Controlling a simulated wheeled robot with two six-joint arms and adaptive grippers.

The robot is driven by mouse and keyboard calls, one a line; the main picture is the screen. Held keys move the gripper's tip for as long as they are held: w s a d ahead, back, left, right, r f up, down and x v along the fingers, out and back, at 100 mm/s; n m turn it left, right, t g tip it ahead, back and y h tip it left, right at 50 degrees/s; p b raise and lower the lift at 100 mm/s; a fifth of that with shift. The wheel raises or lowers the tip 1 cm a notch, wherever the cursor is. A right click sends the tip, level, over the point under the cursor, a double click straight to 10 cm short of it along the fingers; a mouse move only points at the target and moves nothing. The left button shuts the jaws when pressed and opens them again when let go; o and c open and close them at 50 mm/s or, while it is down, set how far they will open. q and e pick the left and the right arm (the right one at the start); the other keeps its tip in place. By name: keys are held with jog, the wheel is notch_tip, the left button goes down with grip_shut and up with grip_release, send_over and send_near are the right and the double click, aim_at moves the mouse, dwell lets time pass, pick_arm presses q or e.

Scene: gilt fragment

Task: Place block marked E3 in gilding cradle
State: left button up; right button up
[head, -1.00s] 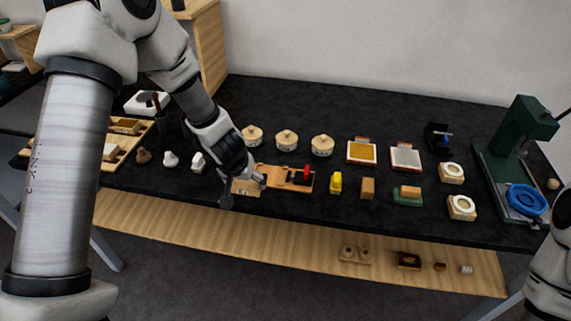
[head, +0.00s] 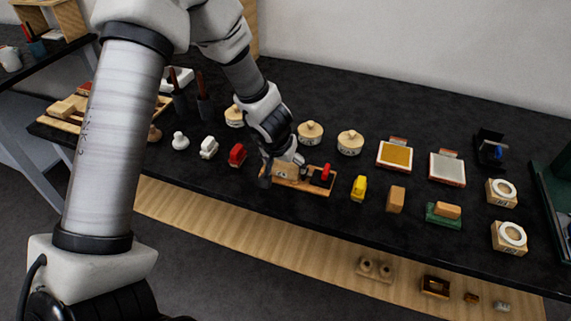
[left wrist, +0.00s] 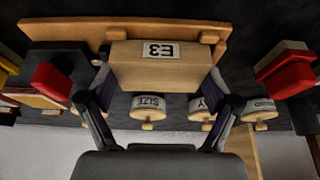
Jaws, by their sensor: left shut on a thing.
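The block marked E3 (left wrist: 155,68) is a pale wooden block with a white label, upside down in the left wrist view. My left gripper (head: 283,172) is shut on it, with one finger at each end of the block in the left wrist view (left wrist: 158,85). The gilding cradle (head: 318,190) is a wooden board with a black part and a red knob (head: 326,173) at its right end. The block is at the cradle's left part. I cannot tell whether it rests on the board. The cradle's rail also shows in the left wrist view (left wrist: 75,33).
A red-topped tool (head: 237,155) stands left of the cradle and a yellow one (head: 359,187) to its right. Round lidded pots (head: 310,132) stand behind. A wooden block (head: 396,199) and a green-based pad (head: 443,216) lie further right. The table's front edge is close.

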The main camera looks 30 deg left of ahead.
pick_arm(q)
jog(key=o, duration=0.9)
jog(key=shift+f, duration=0.15)
jog(key=shift+o, duration=0.5)
jog(key=shift+w, duration=0.1)
jog(key=shift+r, duration=0.3)
jog(key=p+v, duration=0.7)
jog(key=v, duration=0.4)
jog(key=shift+r, duration=0.35)
jog(key=shift+d, duration=0.1)
